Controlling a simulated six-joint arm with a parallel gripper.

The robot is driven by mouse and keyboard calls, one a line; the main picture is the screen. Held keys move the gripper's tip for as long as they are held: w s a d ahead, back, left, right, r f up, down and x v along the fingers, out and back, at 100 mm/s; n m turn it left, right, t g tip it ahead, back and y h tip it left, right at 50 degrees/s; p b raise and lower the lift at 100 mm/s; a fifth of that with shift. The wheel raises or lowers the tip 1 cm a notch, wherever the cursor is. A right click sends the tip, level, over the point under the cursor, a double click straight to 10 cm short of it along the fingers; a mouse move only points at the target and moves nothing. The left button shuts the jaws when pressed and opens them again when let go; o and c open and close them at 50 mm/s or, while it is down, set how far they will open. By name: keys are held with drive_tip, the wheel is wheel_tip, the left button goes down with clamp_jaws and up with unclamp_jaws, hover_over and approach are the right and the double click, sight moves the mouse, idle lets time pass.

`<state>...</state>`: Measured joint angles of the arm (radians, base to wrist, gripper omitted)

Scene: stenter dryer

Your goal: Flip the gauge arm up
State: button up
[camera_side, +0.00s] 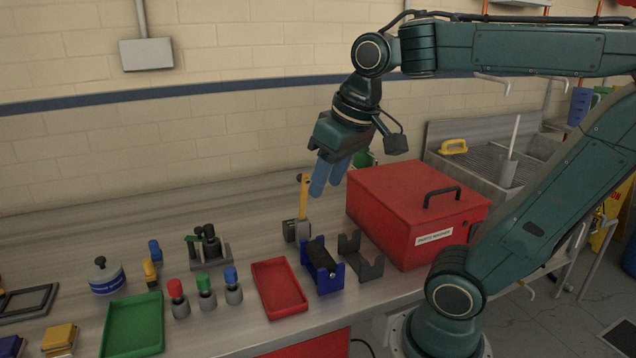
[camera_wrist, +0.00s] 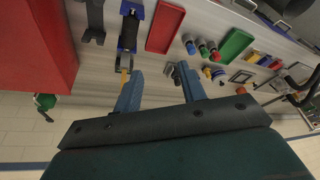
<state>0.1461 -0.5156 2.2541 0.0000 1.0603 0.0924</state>
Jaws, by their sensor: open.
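The gauge is a small grey block (camera_side: 297,231) on the bench with a yellow arm (camera_side: 304,198). The yellow arm stands nearly upright from the block, with a dark knob by its top end. My gripper (camera_side: 327,188) is open and empty, its two blue fingers pointing down just right of the arm's upper end in the side view. I cannot tell whether a finger touches it. In the wrist view my gripper (camera_wrist: 160,76) shows its fingers apart.
A large red box (camera_side: 405,205) stands close on the right. Blue (camera_side: 322,277) and dark grey (camera_side: 368,268) cradles and a red tray (camera_side: 279,288) lie in front. A dark green-handled fixture (camera_side: 209,246) stands to the left. Bench behind the gauge is clear.

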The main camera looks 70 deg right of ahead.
drive_tip(key=s+a+f+n+t, duration=0.1)
drive_tip(key=s+a+f+n, duration=0.1)
drive_tip(key=s+a+f, duration=0.1)
drive_tip(key=shift+s+a+f+n+t+y, duration=0.15)
drive_tip(key=shift+s+f+n+t+y, duration=0.2)
drive_tip(key=shift+s, duration=0.35)
idle(0.8)
